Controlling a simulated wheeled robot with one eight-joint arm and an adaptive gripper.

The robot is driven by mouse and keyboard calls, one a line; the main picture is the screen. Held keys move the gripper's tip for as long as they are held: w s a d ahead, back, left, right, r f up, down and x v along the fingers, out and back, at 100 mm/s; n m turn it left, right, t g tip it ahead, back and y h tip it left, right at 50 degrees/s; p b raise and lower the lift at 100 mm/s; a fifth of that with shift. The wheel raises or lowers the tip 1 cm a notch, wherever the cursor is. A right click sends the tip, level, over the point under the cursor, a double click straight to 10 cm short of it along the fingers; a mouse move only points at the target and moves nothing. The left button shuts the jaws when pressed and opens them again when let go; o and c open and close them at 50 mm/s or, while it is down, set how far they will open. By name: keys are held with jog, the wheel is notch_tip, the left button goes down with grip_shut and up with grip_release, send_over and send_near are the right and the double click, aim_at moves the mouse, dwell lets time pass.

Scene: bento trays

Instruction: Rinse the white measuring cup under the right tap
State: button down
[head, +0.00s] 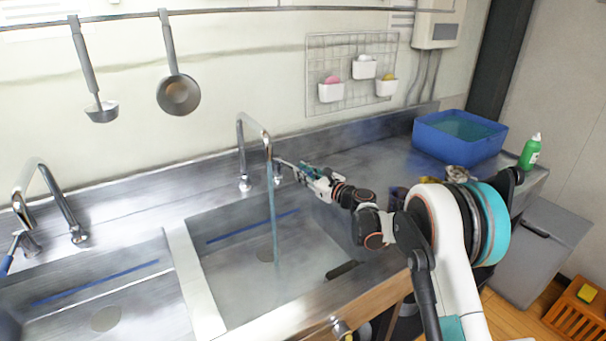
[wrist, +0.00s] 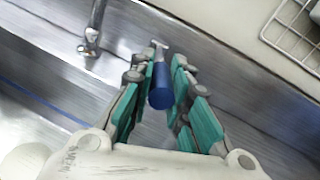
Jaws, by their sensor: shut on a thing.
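The right tap (head: 241,140) stands behind the right basin, and a bluish stream of water (head: 273,220) runs from its spout into the basin. My gripper (head: 306,170) is beside this tap. In the wrist view, the green-padded fingers of my gripper (wrist: 166,95) are closed around the tap's lever handle (wrist: 160,88), which has a blue grip and a metal stem. I cannot make out the white measuring cup in either view. My arm hides part of the counter at the right.
A blue tub (head: 458,150) of water and a green bottle (head: 530,152) stand on the right counter. Small objects (head: 457,174) are partly hidden by my arm. The right basin's floor (head: 240,290) looks clear.

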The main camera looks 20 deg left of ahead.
jog(key=c, duration=1.5)
grip_release()
jog(key=shift+d, duration=0.1)
jog(key=v, duration=1.1)
jog(key=shift+s+d+f, duration=0.1)
jog(key=shift+s+d, duration=0.1)
jog(key=shift+d, duration=0.15)
